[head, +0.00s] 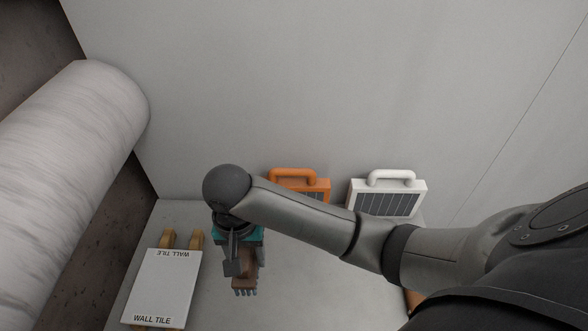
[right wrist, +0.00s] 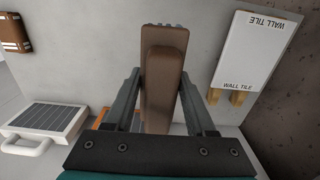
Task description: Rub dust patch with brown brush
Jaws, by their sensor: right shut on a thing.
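My right gripper (head: 240,268) is shut on the brown brush (head: 244,284), which hangs below it over the grey slab (head: 292,291) with grey bristle tips at its lower end. In the right wrist view the brush (right wrist: 165,75) stands between the two fingers of the gripper (right wrist: 160,92). I cannot make out a dust patch in either view. My left gripper is not in view. I cannot tell whether the bristles touch the slab.
A white panel marked WALL TILE (head: 162,288) lies left of the brush on wooden pieces. Orange (head: 317,184) and white (head: 388,202) handled cases stand at the wall. A brown object (right wrist: 15,35) lies at the upper left. A large pale roll (head: 70,150) is at left.

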